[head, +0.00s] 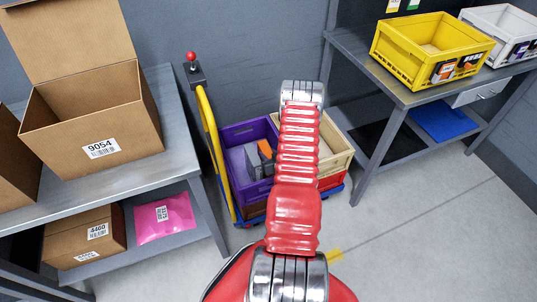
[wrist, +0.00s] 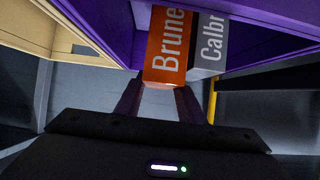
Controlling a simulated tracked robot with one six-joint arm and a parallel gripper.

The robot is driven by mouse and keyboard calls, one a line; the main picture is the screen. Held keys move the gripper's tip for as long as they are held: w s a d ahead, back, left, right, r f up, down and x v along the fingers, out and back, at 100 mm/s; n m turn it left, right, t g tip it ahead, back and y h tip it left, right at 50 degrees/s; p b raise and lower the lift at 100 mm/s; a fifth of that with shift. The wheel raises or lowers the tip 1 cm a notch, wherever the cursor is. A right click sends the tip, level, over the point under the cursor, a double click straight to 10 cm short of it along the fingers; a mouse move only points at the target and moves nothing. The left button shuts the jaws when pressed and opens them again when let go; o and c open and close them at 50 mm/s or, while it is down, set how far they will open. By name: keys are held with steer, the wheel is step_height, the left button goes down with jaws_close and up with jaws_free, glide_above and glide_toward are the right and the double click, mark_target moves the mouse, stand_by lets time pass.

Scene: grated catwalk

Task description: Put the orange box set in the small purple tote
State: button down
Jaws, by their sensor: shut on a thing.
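The small purple tote (head: 232,135) stands on a low cart, partly behind my arm in the head view. Its purple wall fills much of the top of the wrist view (wrist: 115,22). The orange box set (wrist: 166,50), lettered "Brune", is between the fingers of my gripper (wrist: 160,104), which is shut on it. It also shows as a small orange patch within the tote's outline in the head view (head: 265,148). I cannot tell whether it rests on the tote's floor.
A grey box (wrist: 209,48), lettered "Calbr", is right beside the orange one. A pale wooden crate (head: 337,160) adjoins the tote on the right. The cart's yellow handle (head: 212,150) rises at left. Benches hold an open carton (head: 85,125) and a yellow bin (head: 400,62).

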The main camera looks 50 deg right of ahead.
steer(key=shift+f, duration=0.35)
steer(key=c, duration=1.2)
jaws_free()
steer(key=shift+r, duration=0.4)
steer(key=shift+s+r, duration=0.15)
steer(key=shift+r, duration=0.15)
steer(key=v, duration=1.1)
steer(key=shift+s+a, duration=0.25)
